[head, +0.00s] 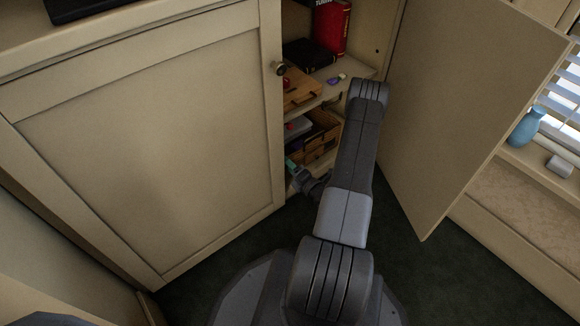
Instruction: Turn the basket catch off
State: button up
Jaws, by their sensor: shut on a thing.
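A brown slatted wooden basket (323,128) sits on a lower shelf of the open cabinet. My arm covers its right side, and the shut left door hides what lies further left. I cannot make out a catch on the basket at this size. My gripper (294,172) is low in the cabinet opening, below and left of the basket, by the left door's edge. It is shut on a small teal piece (291,164) at its tips. I cannot tell whether this piece belongs to the basket.
The left door (140,160) is shut; the right door (470,100) stands wide open. The shelf above holds a wooden box (302,92), a black book (310,54), a red book (331,27) and a small purple item (336,79). A blue vase (525,128) stands at the right.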

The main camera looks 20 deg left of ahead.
jog(key=shift+w+n, duration=0.1)
jog(key=shift+n, duration=0.6)
jog(key=o, duration=1)
jog(key=shift+m, duration=0.7)
jog(key=v, duration=1.3)
jog(key=shift+s+d+f+b, duration=0.2)
jog(key=shift+s+f+b, duration=0.1)
jog(key=shift+f, duration=0.05)
